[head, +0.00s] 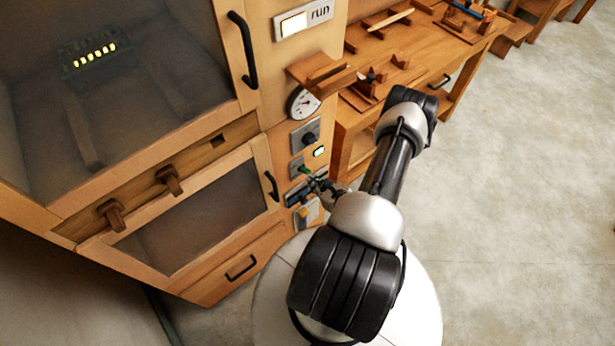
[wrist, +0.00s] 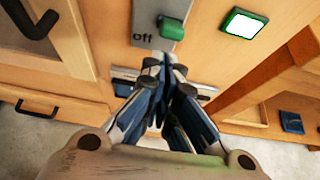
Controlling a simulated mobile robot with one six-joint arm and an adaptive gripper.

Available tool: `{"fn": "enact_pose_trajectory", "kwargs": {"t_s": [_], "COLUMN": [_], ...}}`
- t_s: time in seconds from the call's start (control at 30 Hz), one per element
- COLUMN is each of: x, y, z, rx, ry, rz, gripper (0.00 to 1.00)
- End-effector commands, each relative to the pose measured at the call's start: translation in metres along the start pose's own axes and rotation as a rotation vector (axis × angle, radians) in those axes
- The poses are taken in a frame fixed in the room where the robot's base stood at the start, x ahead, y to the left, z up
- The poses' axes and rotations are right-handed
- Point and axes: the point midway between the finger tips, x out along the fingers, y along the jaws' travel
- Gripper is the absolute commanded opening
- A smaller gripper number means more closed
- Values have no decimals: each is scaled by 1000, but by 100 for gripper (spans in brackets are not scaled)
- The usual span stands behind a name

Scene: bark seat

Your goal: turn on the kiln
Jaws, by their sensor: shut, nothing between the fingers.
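The kiln is a wooden cabinet (head: 262,100) with dark glass doors and a control panel down its right edge. A green switch (head: 304,171) sits on a grey plate low on the panel. In the wrist view the green switch (wrist: 172,29) is close up, with the word "off" at its lower left. My gripper (head: 318,183) is shut and empty, in front of the panel. In the wrist view its fingertips (wrist: 163,58) are just below the switch in the picture; I cannot tell whether they touch it. The lower controls are partly hidden behind the gripper.
A lit "run" sign (head: 293,24), a dial gauge (head: 303,103), a dark knob (head: 309,137) and a green-framed lamp (head: 319,151) are on the panel. Black door handles (head: 243,50) stick out at the left. A wooden workbench (head: 410,50) stands beyond; the floor at right is clear.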

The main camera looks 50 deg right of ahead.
Motion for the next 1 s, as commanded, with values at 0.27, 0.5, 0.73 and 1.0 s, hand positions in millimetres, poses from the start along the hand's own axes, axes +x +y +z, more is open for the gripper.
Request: {"fn": "enact_pose_trajectory", "kwargs": {"t_s": [0.27, 0.5, 0.73, 1.0], "x": [-3, -8, -7, 2], "y": [-1, -1, -1, -7], "z": [8, 16, 15, 1], "rx": [-1, -1, -1, -4], "ry": [-2, -3, -3, -3], "rz": [-2, -2, -2, 1], "gripper": [0, 0, 0, 0]}}
